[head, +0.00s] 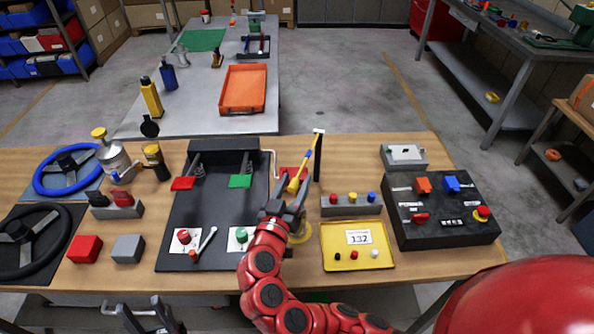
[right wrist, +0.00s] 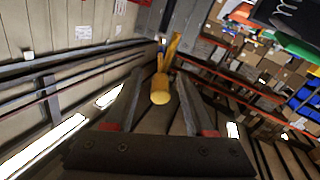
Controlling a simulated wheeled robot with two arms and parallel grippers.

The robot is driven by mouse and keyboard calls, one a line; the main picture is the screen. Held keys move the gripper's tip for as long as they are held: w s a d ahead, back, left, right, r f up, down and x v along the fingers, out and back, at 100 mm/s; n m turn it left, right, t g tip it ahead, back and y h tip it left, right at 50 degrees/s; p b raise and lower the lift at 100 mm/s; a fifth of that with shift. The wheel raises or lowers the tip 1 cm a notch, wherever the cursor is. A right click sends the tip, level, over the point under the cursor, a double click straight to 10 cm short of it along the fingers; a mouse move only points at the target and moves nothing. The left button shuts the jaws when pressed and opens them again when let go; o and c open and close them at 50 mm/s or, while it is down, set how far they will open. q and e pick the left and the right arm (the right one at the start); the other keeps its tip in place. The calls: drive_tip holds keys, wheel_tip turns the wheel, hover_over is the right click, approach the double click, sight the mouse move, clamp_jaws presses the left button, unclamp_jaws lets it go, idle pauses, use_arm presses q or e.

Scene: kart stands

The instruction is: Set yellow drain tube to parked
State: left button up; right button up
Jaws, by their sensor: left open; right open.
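The yellow drain tube (head: 309,157) has a blue band and leans up and to the right, beside a dark upright post (head: 318,160) with a white top. My right gripper (head: 286,207) is open just below the tube's lower end. In the right wrist view the tube (right wrist: 160,82) shows its rounded end between the open fingers (right wrist: 158,92), with no finger visibly touching it. I cannot tell how the tube's upper end joins the post. My left gripper (head: 146,312) is open and empty at the bottom edge, in front of the table.
A black pedal board (head: 215,215) stands left of my right gripper. A yellow tray (head: 335,260) and a grey block with coloured knobs (head: 350,209) lie to the right. A black switch panel (head: 440,215) is further right. A pale yellow round thing (head: 301,234) is partly hidden by my right arm.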

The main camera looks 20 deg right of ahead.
drive_tip(key=shift+x, duration=1.1)
clamp_jaws()
idle(0.7)
